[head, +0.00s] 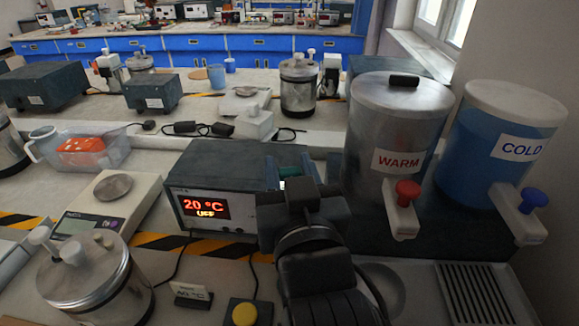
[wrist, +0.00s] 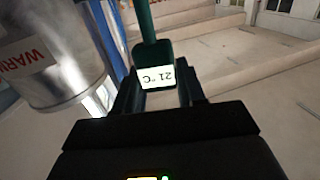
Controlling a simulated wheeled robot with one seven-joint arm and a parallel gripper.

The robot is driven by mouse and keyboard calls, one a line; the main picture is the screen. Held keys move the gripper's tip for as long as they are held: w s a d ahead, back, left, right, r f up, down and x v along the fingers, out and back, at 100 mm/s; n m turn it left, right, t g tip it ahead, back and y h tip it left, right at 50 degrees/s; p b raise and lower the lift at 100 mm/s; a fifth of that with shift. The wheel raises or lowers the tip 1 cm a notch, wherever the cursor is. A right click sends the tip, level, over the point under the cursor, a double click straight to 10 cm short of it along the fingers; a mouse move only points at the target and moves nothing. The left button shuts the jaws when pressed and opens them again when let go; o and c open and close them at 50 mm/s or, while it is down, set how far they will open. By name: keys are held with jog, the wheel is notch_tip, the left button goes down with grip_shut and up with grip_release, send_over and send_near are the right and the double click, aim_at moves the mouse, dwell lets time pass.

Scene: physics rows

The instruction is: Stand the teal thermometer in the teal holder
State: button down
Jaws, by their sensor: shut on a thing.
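The teal thermometer (wrist: 151,54) is between the fingers of my gripper (wrist: 158,96) in the wrist view. Its dark teal head has a lit display reading 21 °C, upside down in that view, and its stem runs up out of the picture. In the head view my gripper (head: 292,192) is in front of the control box and the warm tank. Part of the thermometer (head: 290,171) shows just beyond the fingers there, mostly hidden by my gripper. I cannot make out the teal holder in either view; the stem's far end is also out of sight.
A control box (head: 215,205) reading 20 °C stands left of my gripper. A steel WARM tank (head: 397,125) and a blue COLD tank (head: 497,150) stand close on the right. A scale (head: 105,205) and a lidded steel pot (head: 85,275) are at left.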

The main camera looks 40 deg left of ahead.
jog(key=shift+f+b, duration=2.25)
jog(key=shift+f, duration=1.3)
jog(key=c, duration=0.6)
grip_release()
jog(key=b+v, duration=0.1)
jog(key=v, duration=0.6)
jog(key=shift+s+d, duration=0.25)
jog(key=shift+s, duration=0.05)
